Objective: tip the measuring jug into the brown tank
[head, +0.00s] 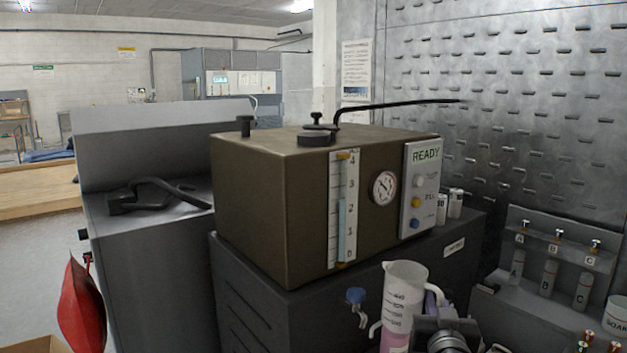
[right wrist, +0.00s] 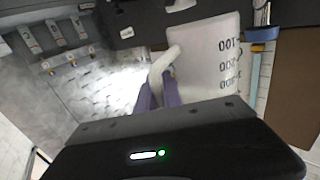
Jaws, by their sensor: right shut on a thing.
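The brown tank (head: 250,205) is a box on a dark cabinet, with a round black cap (head: 313,139) on top, a level gauge (head: 342,210) and a dial. The measuring jug (head: 405,278) is translucent white with black marks and pink liquid low in it. It stands upright in front of the cabinet, its rim below the tank's top. My right gripper (head: 434,297) is shut on the jug's handle. In the right wrist view the purple fingers (right wrist: 160,88) close around the white handle beside the jug (right wrist: 207,62). My left gripper is not in view.
A blue-handled tap (head: 355,296) sticks out of the dark cabinet (head: 255,306) left of the jug. A black hose (head: 400,104) arches above the tank. Labelled bottles (head: 550,275) stand in a rack at right. A red bag (head: 82,308) hangs at left.

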